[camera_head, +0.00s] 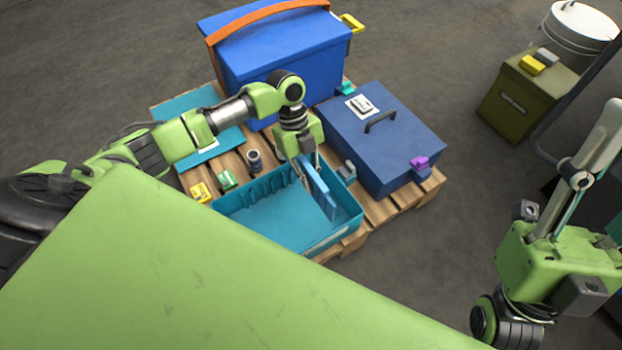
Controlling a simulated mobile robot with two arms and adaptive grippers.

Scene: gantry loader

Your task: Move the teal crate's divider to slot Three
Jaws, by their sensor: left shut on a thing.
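The teal crate (268,224) sits open on a wooden pallet, with ribs along its inner far wall. The blue divider (319,190) stands on edge at the crate's right part, slightly slanted in the picture. My left gripper (306,168) comes down from above and is shut on the divider's upper edge. I cannot tell whether the divider's lower edge is in a slot or just above the floor. Slot labels are not readable.
A blue box with an orange strap (285,45) and a dark blue lidded case (378,150) stand close behind and right of the crate. A small dark can (254,160) and yellow card (200,192) lie left.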

